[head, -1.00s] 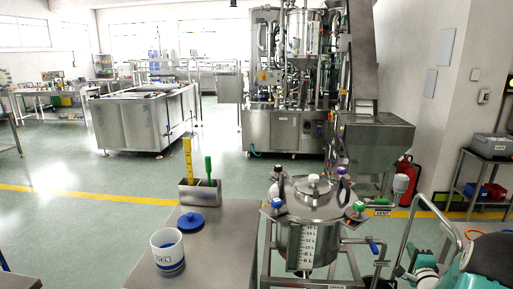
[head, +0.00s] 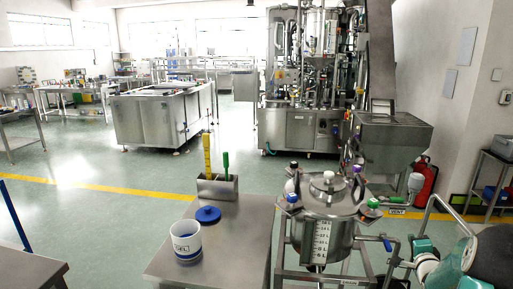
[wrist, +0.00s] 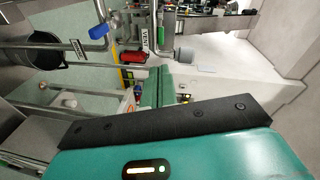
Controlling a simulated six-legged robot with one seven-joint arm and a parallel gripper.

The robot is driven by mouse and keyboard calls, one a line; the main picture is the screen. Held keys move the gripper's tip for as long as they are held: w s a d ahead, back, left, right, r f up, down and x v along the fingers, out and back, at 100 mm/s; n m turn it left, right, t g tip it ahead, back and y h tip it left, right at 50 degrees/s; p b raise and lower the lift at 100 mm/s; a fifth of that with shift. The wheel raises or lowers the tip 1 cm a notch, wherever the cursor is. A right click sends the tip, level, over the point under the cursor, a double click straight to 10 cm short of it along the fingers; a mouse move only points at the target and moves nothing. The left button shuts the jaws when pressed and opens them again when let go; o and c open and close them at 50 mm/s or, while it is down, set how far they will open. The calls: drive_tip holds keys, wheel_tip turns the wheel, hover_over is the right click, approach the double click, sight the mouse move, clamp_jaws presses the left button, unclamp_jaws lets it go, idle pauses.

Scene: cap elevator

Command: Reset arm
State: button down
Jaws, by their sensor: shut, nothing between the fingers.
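In the head view a white cup (head: 186,241) with a blue band stands on the steel table (head: 225,262). A blue lid (head: 207,214) lies behind it, apart from it. A steel holder (head: 217,187) at the table's far edge holds a yellow and a green upright tool.
A steel vessel (head: 327,222) with coloured knobs stands in a tubular frame right of the table. A teal and dark shape with a curved tube (head: 432,203) fills the lower right. A hopper (head: 392,140) and tall machine stand behind. Open floor (head: 120,225) lies to the left.

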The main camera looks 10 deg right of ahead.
drive_tip(key=s+a+r+n+g+y, duration=0.1)
drive_tip(key=s+a+r+n+g, duration=0.2)
drive_tip(key=a, duration=0.5)
drive_tip(key=a+r+n, duration=0.3)
drive_tip(key=a+r, duration=0.1)
drive_tip(key=a, duration=0.4)
drive_tip(key=s+a+r+n+g+y, duration=0.1)
drive_tip(key=s+a+r+n+g, duration=0.2)
drive_tip(key=a, duration=0.5)
drive_tip(key=s+a+n+g+y, duration=0.3)
drive_tip(key=s+a+n, duration=0.7)
drive_tip(key=s+a, duration=0.9)
drive_tip(key=shift+s+r+n+y, duration=0.3)
drive_tip(key=shift+s+r+y, duration=0.1)
drive_tip(key=shift+y, duration=0.3)
drive_tip(key=shift+d, duration=0.15)
